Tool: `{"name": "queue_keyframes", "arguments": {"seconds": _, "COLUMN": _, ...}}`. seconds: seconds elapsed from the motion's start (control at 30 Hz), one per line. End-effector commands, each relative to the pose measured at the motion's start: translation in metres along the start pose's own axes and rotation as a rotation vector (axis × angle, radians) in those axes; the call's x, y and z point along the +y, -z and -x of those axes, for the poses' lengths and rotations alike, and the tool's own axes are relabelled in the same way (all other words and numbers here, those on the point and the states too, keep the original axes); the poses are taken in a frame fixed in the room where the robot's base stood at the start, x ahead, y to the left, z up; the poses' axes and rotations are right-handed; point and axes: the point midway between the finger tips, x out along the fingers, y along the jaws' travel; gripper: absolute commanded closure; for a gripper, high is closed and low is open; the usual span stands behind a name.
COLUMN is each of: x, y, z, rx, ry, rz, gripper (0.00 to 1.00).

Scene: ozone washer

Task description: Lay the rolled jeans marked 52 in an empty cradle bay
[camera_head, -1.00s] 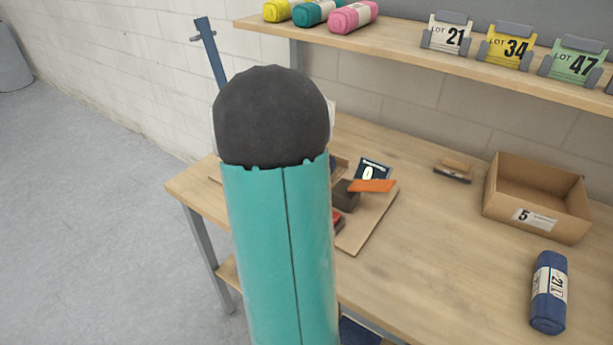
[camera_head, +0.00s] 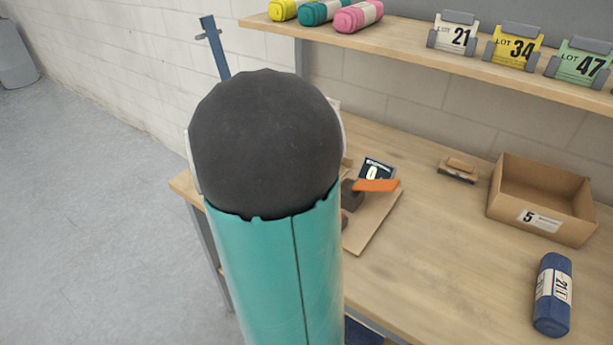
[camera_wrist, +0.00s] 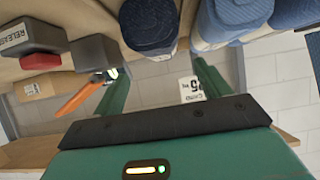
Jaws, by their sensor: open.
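In the wrist view my gripper (camera_wrist: 158,66) has its two green fingers spread apart, with nothing between them. A dark navy roll (camera_wrist: 150,25) stands just beyond the gap, nearer the left finger. A lighter blue roll with a white band (camera_wrist: 228,18) is beside it, past the right finger, and another blue roll is cut off at the right edge. I cannot read 52 on any of them. In the head view a blue roll (camera_head: 553,300) marked 21 lies on the bench. My arm hides the gripper there, and I cannot make out cradle bays.
An orange-handled tool (camera_head: 376,185) lies on a board on the bench (camera_head: 430,250). A cardboard box (camera_head: 540,195) marked 5 stands at the right, with a small brush-like block (camera_head: 458,168) nearby. Above, a shelf (camera_head: 400,42) holds coloured rolls and lot cards. The bench's middle is clear.

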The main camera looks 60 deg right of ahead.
Motion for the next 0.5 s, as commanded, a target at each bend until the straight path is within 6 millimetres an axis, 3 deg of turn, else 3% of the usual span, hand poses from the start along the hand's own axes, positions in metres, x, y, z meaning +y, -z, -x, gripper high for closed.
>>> {"name": "queue_keyframes", "arguments": {"seconds": 0.2, "x": -0.001, "y": 0.001, "z": 0.038, "rx": 0.002, "ry": 0.002, "rz": 0.000, "gripper": 0.24}}
{"name": "queue_keyframes", "arguments": {"seconds": 0.5, "x": 0.000, "y": 0.000, "z": 0.047, "rx": 0.000, "ry": -0.001, "rz": 0.001, "gripper": 0.24}}
